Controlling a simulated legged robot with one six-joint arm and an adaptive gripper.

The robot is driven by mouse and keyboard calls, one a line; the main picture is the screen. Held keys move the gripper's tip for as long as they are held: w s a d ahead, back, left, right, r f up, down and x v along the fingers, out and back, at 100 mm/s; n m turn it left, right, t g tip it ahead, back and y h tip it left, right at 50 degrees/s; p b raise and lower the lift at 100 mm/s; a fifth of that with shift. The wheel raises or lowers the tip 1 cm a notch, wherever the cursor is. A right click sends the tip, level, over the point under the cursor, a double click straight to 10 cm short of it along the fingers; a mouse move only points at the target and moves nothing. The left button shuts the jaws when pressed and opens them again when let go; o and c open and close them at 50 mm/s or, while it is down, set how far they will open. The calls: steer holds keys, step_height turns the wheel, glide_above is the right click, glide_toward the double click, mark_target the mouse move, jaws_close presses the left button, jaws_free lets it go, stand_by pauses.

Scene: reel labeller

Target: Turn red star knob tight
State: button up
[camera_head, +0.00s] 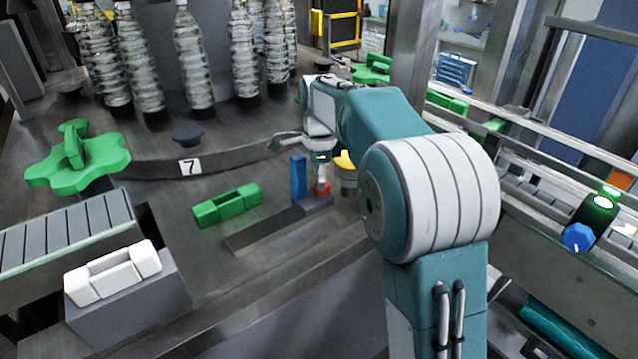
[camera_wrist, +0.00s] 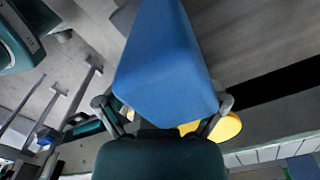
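A small red part (camera_head: 322,186), likely the red star knob, stands low beside a blue post (camera_head: 298,176) in the head view. Its star shape is too small to make out, and my gripper partly covers it from above. No red shows in the wrist view, where a large blue block (camera_wrist: 165,60), probably the same post, fills the middle. My gripper (camera_wrist: 165,108) has its fingers spread to either side of that block. I cannot tell whether they touch it. In the head view my gripper (camera_head: 305,147) hangs just above the post and the red part.
A yellow-topped knob (camera_head: 345,160) stands close right of the red part; yellow also shows in the wrist view (camera_wrist: 225,127). A green handle (camera_head: 228,205) and a large green star knob (camera_head: 80,160) lie left. A white handle (camera_head: 113,271) is front left. Bottles stand behind.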

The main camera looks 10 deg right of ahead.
step_height(320, 180, up, 11)
stand_by(1.5)
step_height(320, 180, up, 7)
steer(key=shift+r, duration=0.2)
stand_by(0.6)
steer(key=shift+w+f, duration=0.1)
steer(key=f+n, duration=0.2)
steer(key=f, duration=0.4)
steer(key=f+n, duration=0.3)
steer(key=f, duration=0.4)
steer(key=f+n, duration=0.2)
steer(key=f, duration=0.4)
steer(key=shift+d+f, duration=0.25)
steer(key=shift+d, duration=0.05)
jaws_close()
